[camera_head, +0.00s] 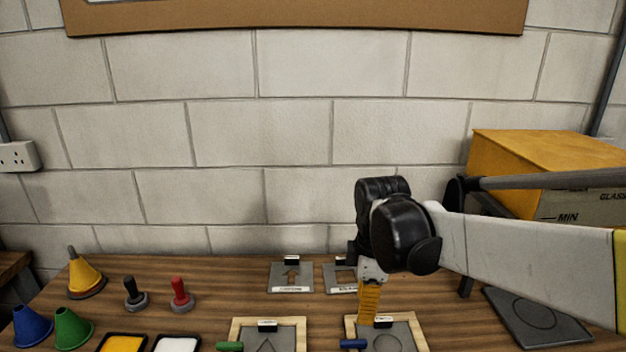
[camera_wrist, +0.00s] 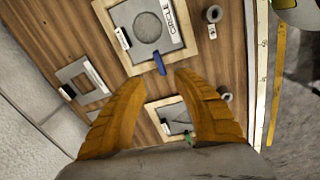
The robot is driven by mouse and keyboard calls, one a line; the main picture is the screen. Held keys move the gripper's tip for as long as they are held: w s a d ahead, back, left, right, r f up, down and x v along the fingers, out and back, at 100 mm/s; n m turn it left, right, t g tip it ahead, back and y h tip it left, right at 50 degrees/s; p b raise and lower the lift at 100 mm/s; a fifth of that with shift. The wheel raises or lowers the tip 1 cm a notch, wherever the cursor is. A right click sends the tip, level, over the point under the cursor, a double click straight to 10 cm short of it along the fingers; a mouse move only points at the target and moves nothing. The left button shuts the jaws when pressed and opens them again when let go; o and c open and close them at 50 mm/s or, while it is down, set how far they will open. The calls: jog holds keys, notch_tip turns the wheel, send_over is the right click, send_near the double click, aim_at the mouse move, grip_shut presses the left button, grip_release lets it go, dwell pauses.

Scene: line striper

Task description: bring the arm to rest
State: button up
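My gripper (camera_head: 368,318) hangs down over the workbench, its orange fingers pointing at the wooden-framed circle stencil (camera_head: 387,343) in the head view. In the wrist view my gripper (camera_wrist: 160,76) shows two orange fingers spread apart with nothing held between them. The blue handle (camera_wrist: 160,64) shows just beyond the gap between the fingertips, at the edge of the circle stencil (camera_wrist: 149,30). The fingers look apart from it, though the exact height is hard to tell. My arm reaches in from the right.
A triangle stencil (camera_head: 268,341), an arrow stencil (camera_head: 291,277) and a partly hidden square stencil (camera_head: 340,278) lie nearby. Cones (camera_head: 85,276), stampers (camera_head: 181,295) and paint trays (camera_head: 177,344) stand at left. A yellow box (camera_head: 530,160) stands behind my arm. A block wall closes the back.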

jog(key=s+d+r+m+t, duration=0.1)
jog(key=s+d+m+t, duration=0.2)
jog(key=s+m, duration=0.3)
jog(key=s+d+m+t, duration=0.3)
jog(key=s+m, duration=0.4)
jog(key=m, duration=0.3)
jog(key=shift+s+d+r, duration=0.2)
jog(key=shift+d+r, duration=0.15)
jog(key=shift+d, duration=0.15)
